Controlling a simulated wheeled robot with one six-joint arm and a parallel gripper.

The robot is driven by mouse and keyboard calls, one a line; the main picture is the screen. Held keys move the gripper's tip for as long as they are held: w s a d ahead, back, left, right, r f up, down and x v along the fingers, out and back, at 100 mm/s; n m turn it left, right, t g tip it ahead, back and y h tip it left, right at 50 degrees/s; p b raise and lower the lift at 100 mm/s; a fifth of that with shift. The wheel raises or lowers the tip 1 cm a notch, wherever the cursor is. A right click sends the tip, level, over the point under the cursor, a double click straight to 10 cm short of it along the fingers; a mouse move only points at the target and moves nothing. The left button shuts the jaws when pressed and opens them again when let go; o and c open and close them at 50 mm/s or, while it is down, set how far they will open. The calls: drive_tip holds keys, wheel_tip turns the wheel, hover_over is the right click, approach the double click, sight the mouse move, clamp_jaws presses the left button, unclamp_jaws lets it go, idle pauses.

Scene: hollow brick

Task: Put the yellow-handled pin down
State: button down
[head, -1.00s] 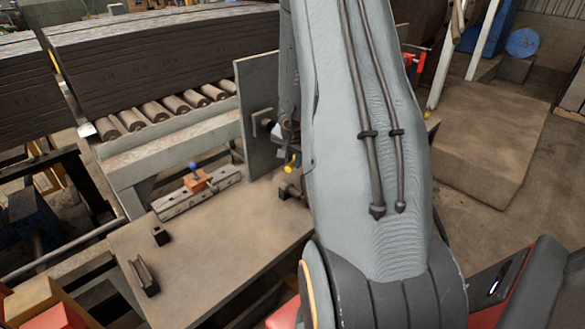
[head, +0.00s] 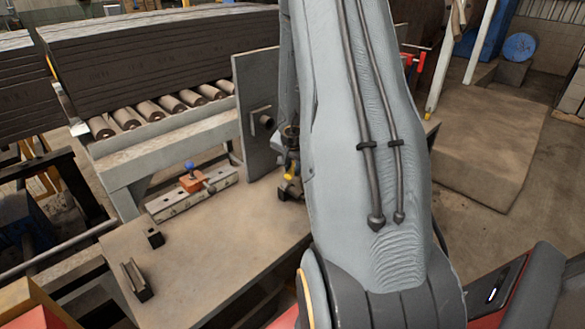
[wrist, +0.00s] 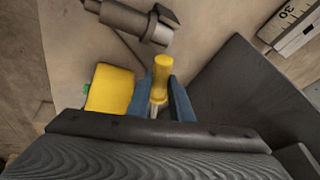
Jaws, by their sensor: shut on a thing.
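The yellow-handled pin (wrist: 160,75) is between the blue fingertips of my gripper (wrist: 160,92) in the wrist view. The gripper is shut on it, and its handle points away from the wrist. In the head view the yellow handle (head: 288,177) shows beside my arm, just right of the upright grey plate and low over the brown tabletop (head: 205,245). My arm hides much of the gripper there. I cannot tell whether the pin touches the table.
A yellow block (wrist: 110,88) lies left of the pin in the wrist view, with a grey metal cylinder (wrist: 135,20) beyond. The upright plate (head: 255,85) and an orange clamp (head: 192,183) on a rail stand on the table. The table's front middle is clear.

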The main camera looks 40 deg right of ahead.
drive_tip(key=c, duration=1.6)
unclamp_jaws()
drive_tip(key=shift+r, duration=0.1)
